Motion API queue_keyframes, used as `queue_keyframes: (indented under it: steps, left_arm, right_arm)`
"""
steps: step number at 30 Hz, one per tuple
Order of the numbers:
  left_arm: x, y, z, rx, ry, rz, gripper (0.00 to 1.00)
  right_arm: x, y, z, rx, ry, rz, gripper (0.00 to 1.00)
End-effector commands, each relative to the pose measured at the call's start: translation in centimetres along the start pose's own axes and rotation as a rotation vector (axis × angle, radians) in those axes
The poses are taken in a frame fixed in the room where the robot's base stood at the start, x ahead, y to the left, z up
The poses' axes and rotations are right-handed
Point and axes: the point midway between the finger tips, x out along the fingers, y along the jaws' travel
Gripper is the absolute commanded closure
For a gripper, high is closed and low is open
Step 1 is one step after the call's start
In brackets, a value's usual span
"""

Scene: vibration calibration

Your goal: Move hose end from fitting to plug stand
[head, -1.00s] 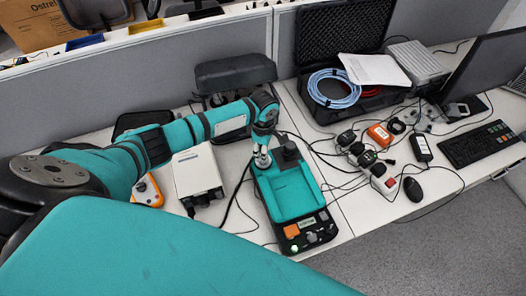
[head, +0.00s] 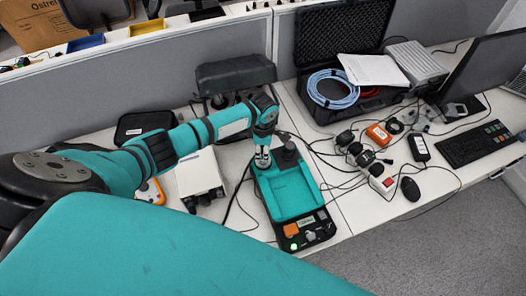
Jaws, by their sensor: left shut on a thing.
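My left arm comes in from the left and reaches over the teal-and-black device (head: 296,190) on the table. My left gripper (head: 262,160) points down at the far-left end of the device, beside a dark round knob (head: 287,155). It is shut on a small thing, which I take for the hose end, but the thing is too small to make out. The fitting and the plug stand cannot be told apart at this size. My right gripper is not in view.
A white box (head: 200,176) and an orange meter (head: 151,192) stand left of the device. Black plugs and cables (head: 352,150) lie to its right. An open black case (head: 335,100) holds a coiled blue hose (head: 318,98). A grey partition (head: 120,85) stands behind.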

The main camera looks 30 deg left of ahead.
Motion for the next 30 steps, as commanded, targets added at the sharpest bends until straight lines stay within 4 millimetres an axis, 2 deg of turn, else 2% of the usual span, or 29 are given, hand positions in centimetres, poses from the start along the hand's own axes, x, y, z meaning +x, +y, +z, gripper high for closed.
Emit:
queue_keyframes:
  steps: [6, 14, 22, 30]
  left_arm:
    - [-0.13, 0.13, 0.07, -0.124, -0.002, 0.003, 1.0]
    - [-0.14, 0.14, 0.05, -0.143, -0.002, 0.003, 1.0]
    - [-0.09, 0.08, 0.1, -0.46, -0.004, 0.001, 1.0]
    - [-0.12, 0.14, 0.01, -0.487, -0.002, 0.003, 1.0]
  right_arm:
    - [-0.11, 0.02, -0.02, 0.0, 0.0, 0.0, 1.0]
    - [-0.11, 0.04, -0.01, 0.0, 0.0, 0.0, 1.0]
    - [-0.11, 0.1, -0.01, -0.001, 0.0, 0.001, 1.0]
    - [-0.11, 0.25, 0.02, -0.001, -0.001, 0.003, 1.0]
